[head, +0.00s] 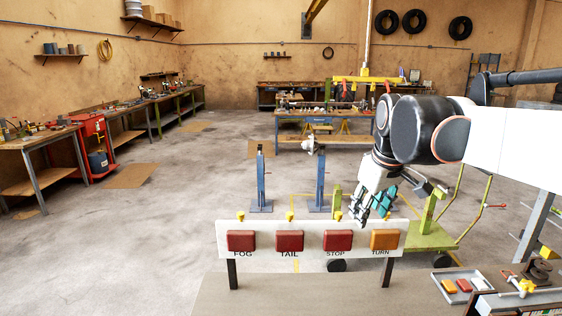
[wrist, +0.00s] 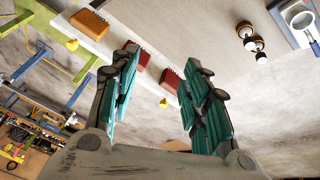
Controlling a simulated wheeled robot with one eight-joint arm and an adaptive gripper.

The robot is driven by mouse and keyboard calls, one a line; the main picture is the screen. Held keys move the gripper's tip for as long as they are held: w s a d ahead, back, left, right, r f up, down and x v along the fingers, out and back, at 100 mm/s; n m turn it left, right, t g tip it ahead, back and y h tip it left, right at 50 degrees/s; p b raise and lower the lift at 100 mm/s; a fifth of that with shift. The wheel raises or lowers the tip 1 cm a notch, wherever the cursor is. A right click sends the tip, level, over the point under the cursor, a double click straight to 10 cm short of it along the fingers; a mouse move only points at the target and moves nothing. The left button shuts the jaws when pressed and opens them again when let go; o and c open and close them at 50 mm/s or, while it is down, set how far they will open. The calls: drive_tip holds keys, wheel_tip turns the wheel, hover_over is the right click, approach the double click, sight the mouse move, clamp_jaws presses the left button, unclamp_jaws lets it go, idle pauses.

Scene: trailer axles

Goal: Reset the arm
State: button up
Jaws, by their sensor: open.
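My gripper (head: 371,210) is open and empty, just above and behind the right part of the white lamp board (head: 311,250) in the head view. In the wrist view my gripper (wrist: 160,62) shows its two teal-padded fingers spread wide. The board carries red lamps over the labels FOG (head: 241,240), TAIL (head: 289,240) and STOP (head: 338,240), and an orange lamp (head: 385,239) over TURN. In the wrist view the orange lamp (wrist: 89,24) lies left of the fingers. A red lamp (wrist: 169,80) shows between them. My arm reaches in from the right.
A tray (head: 462,285) with red and orange lamps lies at lower right. A green wheeled cart (head: 430,237) stands behind the board at right. Two blue stands (head: 261,185) rise behind it.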

drive_tip(key=s+f+m+t+b, duration=0.3)
drive_tip(key=s+f+m+b, duration=0.2)
drive_tip(key=s+f, duration=1.3)
drive_tip(key=s, duration=0.4)
drive_tip(key=shift+s+f, duration=0.15)
idle(0.5)
